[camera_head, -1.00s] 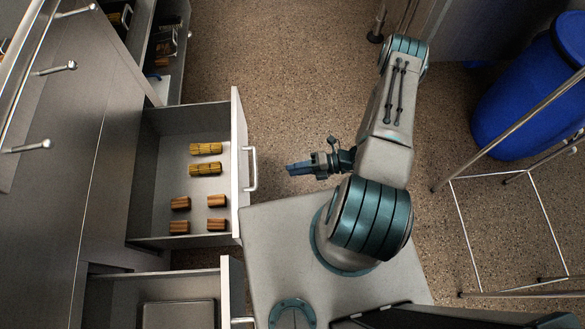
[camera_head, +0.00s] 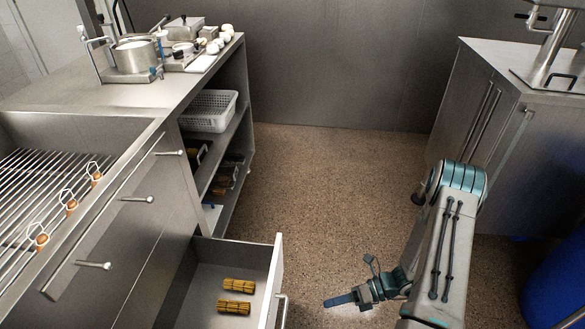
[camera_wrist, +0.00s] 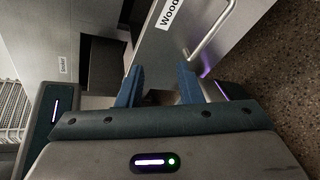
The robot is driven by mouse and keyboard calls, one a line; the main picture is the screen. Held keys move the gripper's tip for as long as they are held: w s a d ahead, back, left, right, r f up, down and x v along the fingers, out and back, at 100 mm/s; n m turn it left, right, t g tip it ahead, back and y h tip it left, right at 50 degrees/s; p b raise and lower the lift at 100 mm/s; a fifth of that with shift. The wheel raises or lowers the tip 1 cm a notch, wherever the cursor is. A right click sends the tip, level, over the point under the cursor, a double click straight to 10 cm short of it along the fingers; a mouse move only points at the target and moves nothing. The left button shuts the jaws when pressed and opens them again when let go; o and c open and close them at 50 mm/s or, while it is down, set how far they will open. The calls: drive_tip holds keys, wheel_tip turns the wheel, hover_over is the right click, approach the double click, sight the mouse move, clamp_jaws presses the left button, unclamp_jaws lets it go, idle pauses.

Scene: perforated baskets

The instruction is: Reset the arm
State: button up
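My arm is folded at the lower right of the head view, above the floor. My gripper (camera_head: 328,302) points left, to the right of an open drawer's handle (camera_head: 282,311) and apart from it. In the wrist view my gripper (camera_wrist: 159,82) shows two blue fingers spread apart with nothing between them. The drawer front (camera_wrist: 195,30), with a label partly reading "Wood" and a bar handle (camera_wrist: 212,38), lies beyond the fingers.
The open drawer (camera_head: 263,262) holds yellow-brown bundles (camera_head: 237,285). A counter at left carries a pot (camera_head: 135,57); a perforated basket (camera_head: 208,110) sits on the shelf below. A steel cabinet (camera_head: 480,110) and blue barrel (camera_head: 560,275) stand at right. The middle floor (camera_head: 330,190) is clear.

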drive_tip(key=s+d+r+n+t+h+p, duration=0.1)
drive_tip(key=r+n+h+p, duration=0.6)
drive_tip(key=r+n, duration=0.7)
drive_tip(key=s+d+r+n+t+h+p, duration=0.2)
drive_tip(key=s+r+n+h+p, duration=0.4)
drive_tip(key=r, duration=3.4)
drive_tip(key=shift+r+n+t+h+p, duration=0.3)
drive_tip(key=shift+n+t+p, duration=0.5)
drive_tip(key=shift+n+p, duration=2.65)
drive_tip(key=n+b, duration=0.2)
drive_tip(key=shift+s+f+n+b, duration=0.1)
drive_tip(key=shift+n+b, duration=0.15)
drive_tip(key=shift+b, duration=0.05)
